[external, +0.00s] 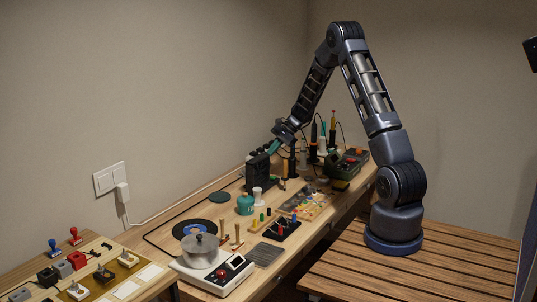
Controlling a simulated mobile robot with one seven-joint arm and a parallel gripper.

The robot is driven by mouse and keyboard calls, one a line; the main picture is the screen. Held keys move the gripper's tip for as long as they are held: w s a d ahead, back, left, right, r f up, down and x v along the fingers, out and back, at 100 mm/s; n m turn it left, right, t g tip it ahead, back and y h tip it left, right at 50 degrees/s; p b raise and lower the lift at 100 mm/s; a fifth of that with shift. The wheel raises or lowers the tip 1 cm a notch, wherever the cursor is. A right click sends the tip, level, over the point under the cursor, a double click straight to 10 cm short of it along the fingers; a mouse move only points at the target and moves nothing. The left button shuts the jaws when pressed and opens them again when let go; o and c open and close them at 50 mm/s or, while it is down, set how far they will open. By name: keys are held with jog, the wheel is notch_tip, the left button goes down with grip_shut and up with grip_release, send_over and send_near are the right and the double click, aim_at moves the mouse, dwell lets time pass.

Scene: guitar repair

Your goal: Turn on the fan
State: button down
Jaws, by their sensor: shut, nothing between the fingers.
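A dark upright boxy unit (258,174), which looks like the fan, stands on the workbench near the wall. Its front and any switch are too small to make out. My gripper (271,149) is shut and empty. It points down and left at the top right of this unit, very close to it. I cannot tell whether it touches. I cannot tell whether the fan is running.
Upright tools and bottles (322,140) and a green device (346,162) crowd the bench right of the unit. A teal bottle (245,204), a small white container (257,195) and a white scale-like device (212,272) stand nearer. A wall outlet (109,179) is at left.

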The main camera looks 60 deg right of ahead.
jog(key=shift+s+f, duration=0.2)
jog(key=shift+f, duration=1.15)
jog(key=shift+s+f, duration=0.2)
jog(key=shift+f, duration=1.2)
jog(key=shift+s+f, duration=0.2)
jog(key=shift+f, duration=1.15)
jog(key=shift+f, duration=0.15)
jog(key=shift+f, duration=0.3)
jog(key=shift+s+f, duration=0.1)
jog(key=shift+f, duration=0.2)
jog(key=shift+r, duration=0.1)
jog(key=shift+r, duration=0.65)
jog(key=shift+r, duration=0.15)
jog(key=shift+w+r, duration=0.25)
jog(key=shift+r, duration=0.95)
jog(key=shift+w+r, duration=0.2)
jog(key=shift+r, duration=0.95)
